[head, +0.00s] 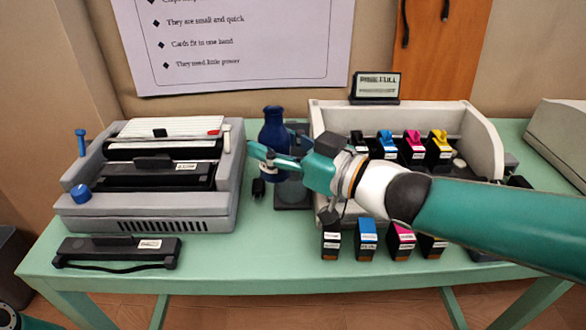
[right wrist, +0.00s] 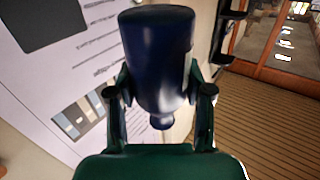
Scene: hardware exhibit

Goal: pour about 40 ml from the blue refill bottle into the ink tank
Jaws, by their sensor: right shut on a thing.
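The blue refill bottle (head: 273,130) is dark blue with a narrow neck and stands upright in the head view, between the printer and the cartridge bay. My right gripper (head: 279,162) is shut on its body, coming from the right. In the right wrist view the bottle (right wrist: 158,60) fills the space between the two fingers (right wrist: 160,100). I cannot tell whether its base touches anything. No container is clearly marked as the ink tank; coloured cartridges (head: 385,145) sit in the grey bay (head: 482,140).
A grey printer (head: 175,212) stands left, with a black bar (head: 118,251) in front. A dark flat plate (head: 293,196) lies beside the bottle. Several loose cartridges (head: 367,240) stand at the front, below my right arm.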

